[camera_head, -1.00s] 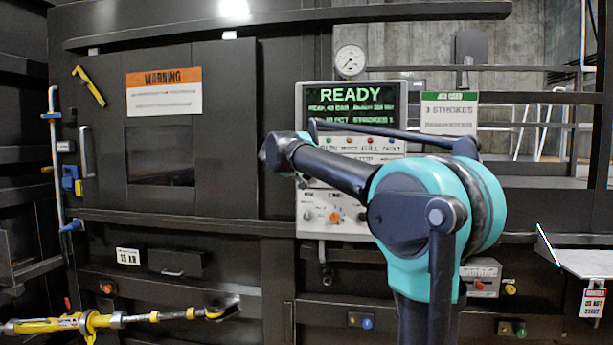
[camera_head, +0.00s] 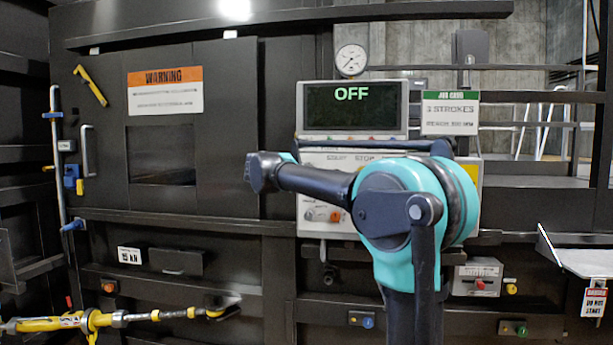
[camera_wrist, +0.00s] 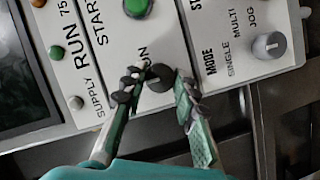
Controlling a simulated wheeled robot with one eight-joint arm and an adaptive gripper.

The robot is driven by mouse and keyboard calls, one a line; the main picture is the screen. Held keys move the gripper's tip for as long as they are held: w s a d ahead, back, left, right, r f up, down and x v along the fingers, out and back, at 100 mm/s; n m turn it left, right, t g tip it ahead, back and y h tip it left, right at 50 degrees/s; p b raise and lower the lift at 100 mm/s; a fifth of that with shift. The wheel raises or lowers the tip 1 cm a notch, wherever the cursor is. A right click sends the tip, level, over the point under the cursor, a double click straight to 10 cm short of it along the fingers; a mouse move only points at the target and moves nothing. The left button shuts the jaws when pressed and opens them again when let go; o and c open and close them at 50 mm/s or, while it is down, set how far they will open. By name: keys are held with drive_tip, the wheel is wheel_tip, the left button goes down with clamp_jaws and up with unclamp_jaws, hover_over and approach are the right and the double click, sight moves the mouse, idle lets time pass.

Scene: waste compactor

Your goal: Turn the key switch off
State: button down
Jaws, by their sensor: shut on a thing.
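The key switch (camera_wrist: 158,77) is a small dark round knob on the pale control panel (camera_wrist: 180,40), beside a printed "RUN" label in the wrist view. My gripper (camera_wrist: 160,82) has one finger on each side of it and is shut on it. The fingertips partly cover the switch. In the head view my arm hides the gripper and the switch. The display (camera_head: 352,106) above the panel reads "OFF".
A green button (camera_wrist: 137,7) and a grey mode knob (camera_wrist: 268,45) sit close to the fingers on the panel. A job card (camera_head: 450,112) hangs right of the display. A yellow tool (camera_head: 95,321) is at lower left.

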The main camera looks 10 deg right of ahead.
idle(0.5)
drive_tip(key=c, duration=1.2)
unclamp_jaws()
drive_tip(key=v, duration=1.2)
